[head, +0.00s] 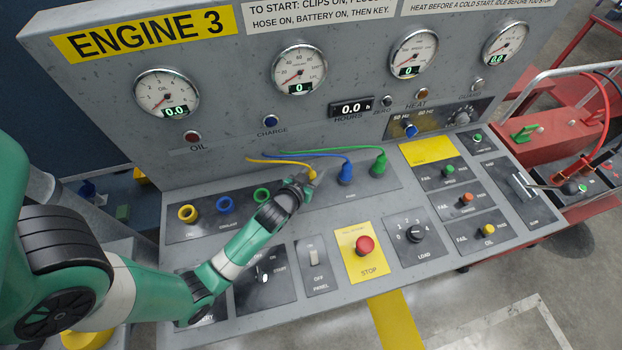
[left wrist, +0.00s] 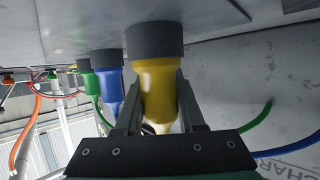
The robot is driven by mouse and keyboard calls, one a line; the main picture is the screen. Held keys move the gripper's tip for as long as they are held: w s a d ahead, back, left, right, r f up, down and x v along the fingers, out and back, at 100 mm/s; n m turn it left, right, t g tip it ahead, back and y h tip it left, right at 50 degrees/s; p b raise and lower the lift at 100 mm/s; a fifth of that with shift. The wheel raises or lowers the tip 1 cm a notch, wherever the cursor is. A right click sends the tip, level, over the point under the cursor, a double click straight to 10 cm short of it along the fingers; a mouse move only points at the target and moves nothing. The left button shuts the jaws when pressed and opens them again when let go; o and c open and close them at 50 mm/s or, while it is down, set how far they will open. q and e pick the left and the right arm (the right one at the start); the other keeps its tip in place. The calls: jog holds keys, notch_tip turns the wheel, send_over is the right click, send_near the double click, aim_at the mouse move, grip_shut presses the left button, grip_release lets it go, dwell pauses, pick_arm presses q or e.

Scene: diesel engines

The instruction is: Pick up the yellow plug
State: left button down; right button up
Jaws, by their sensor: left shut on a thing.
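The yellow plug (left wrist: 158,92) stands between the two fingers of my left gripper (left wrist: 158,105), which is shut on its body. Its dark collar is at the panel surface; I cannot tell whether it is seated or just clear. In the head view the left gripper (head: 306,181) reaches over the upper row of the console and mostly hides the yellow plug (head: 312,174). A yellow cable (head: 275,161) runs left from it. My right gripper is not in view.
The blue plug (head: 346,172) and green plug (head: 379,164) stand to the right of the gripper, with cables. Yellow (head: 187,213), blue (head: 224,204) and green (head: 262,194) ringed sockets lie to the left. The red stop button (head: 364,245) is below.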

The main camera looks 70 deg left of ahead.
pick_arm(q)
jog(key=shift+r, duration=0.5)
notch_tip(320, 180, up, 3)
jog(key=shift+f+p, duration=0.1)
jog(key=shift+p, duration=0.7)
jog(key=s+d+r+p, duration=0.4)
jog(key=d+r+p, duration=0.5)
jog(key=d, duration=0.4)
jog(key=shift+d+r+p, duration=0.15)
jog(key=shift+d+p, duration=0.05)
jog(key=shift+p, duration=0.6)
